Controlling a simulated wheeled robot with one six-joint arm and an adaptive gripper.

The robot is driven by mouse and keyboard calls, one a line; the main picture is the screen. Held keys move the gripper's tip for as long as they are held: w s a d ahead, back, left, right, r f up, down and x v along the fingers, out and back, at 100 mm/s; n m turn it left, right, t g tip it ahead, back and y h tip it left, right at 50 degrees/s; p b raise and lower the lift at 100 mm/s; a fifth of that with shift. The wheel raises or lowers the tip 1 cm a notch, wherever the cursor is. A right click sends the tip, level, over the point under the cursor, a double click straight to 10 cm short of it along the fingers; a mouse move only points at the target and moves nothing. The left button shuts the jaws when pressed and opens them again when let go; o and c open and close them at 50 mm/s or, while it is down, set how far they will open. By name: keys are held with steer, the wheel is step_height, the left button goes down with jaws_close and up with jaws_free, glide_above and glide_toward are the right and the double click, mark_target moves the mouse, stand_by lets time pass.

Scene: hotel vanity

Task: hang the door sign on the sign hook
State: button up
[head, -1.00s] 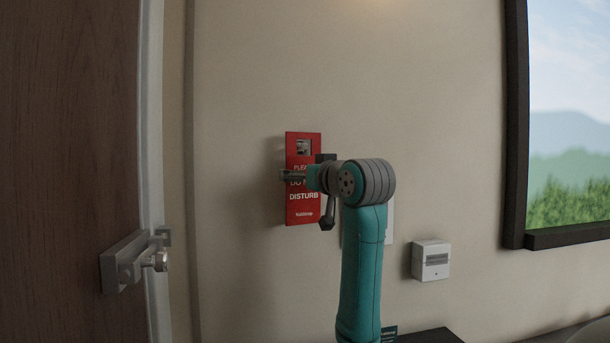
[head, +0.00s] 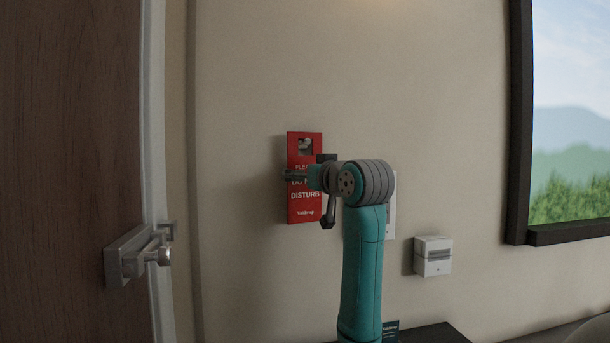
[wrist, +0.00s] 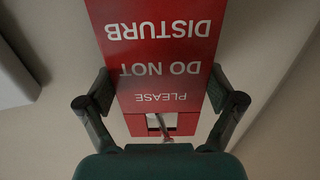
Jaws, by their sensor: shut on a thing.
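The door sign (head: 305,207) is a red upright card with white lettering and a square cut-out near its top. It is in front of the wall in the head view. My gripper (wrist: 160,90) is shut on the sign's two side edges, around the "DO NOT" and "PLEASE" lines. In the wrist view the sign (wrist: 155,50) appears upside down. A small grey metal piece, apparently the sign hook (wrist: 162,125), shows at the cut-out; it also shows there in the head view (head: 305,146). I cannot tell whether the sign touches or rests on it.
A wooden door (head: 70,150) with a metal latch (head: 140,253) stands at the left. A white wall box (head: 433,257) is right of my arm. A dark-framed window or picture (head: 518,130) is at the far right. A dark surface (head: 430,335) lies below.

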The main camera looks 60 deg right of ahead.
steer(key=o, duration=0.8)
steer(key=v, duration=1.2)
steer(key=shift+s, duration=0.1)
